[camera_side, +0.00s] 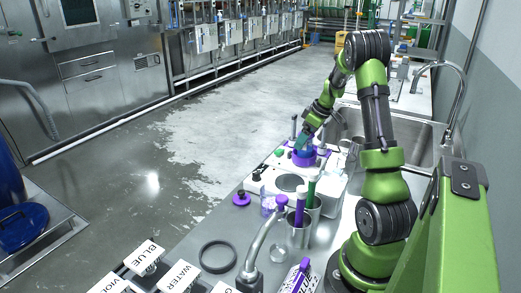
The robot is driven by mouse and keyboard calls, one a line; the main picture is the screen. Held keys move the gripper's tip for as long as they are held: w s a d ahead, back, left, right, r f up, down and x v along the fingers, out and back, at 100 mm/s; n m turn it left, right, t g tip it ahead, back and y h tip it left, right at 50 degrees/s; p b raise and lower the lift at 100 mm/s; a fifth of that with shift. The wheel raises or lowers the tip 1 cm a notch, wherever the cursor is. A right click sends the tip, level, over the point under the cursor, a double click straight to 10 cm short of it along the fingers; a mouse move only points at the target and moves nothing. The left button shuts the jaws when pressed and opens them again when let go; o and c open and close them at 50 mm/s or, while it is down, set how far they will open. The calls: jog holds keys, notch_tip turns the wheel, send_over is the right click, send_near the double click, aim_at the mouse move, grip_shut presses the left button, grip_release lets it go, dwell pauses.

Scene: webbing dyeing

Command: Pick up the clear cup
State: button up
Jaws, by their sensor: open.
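My green arm reaches to the far part of the steel bench. My gripper (301,141) points down just above a blue and purple round piece on a white unit. It is open, but its fingertips are small and hard to make out. A small see-through cup (268,205) with a lavender tint stands in front of the white unit, apart from my gripper. Another pale, clear-looking vessel (344,146) stands right of my gripper by the sink. I cannot tell which is the clear cup.
The white unit (327,186) has a dark round plate. A black ring (217,257), a purple-based knob (241,198) and label signs (147,255) are nearer. A sink (408,132) lies right; the bench's left edge drops to the floor.

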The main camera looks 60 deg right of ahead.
jog(key=shift+w+f, duration=0.3)
jog(key=shift+f, duration=0.3)
jog(key=shift+r, duration=0.15)
jog(key=c, duration=1.3)
